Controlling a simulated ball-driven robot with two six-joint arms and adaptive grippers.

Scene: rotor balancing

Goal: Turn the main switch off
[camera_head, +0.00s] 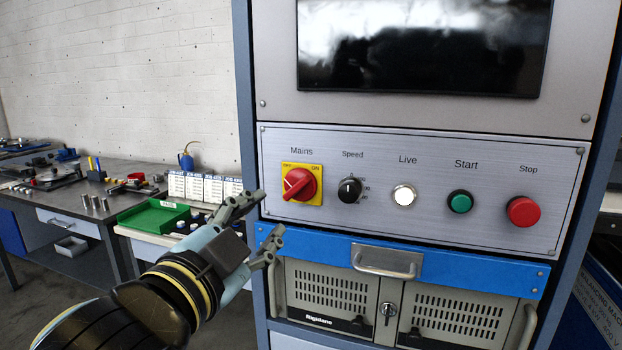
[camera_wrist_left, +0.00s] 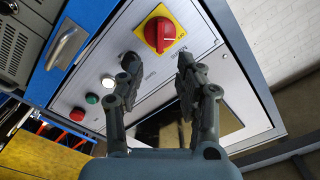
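The main switch (camera_head: 300,184) is a red rotary knob on a yellow plate, under the label "Mains" on the grey control panel (camera_head: 400,232). The plate reads OFF at its upper left and ON at its upper right. The knob's grip lies diagonally, from lower left to upper right. My left gripper (camera_head: 269,214) is open and empty, left of and below the switch, apart from it. In the left wrist view the switch (camera_wrist_left: 163,34) shows beyond the gap between the two open fingers (camera_wrist_left: 157,68). My right gripper is in neither view.
Right of the switch sit the speed knob (camera_head: 350,190), white live lamp (camera_head: 404,195), green start button (camera_head: 460,202) and red stop button (camera_head: 523,211). A handle (camera_head: 387,261) juts out below the panel. A bench with a green tray (camera_head: 154,218) stands at left.

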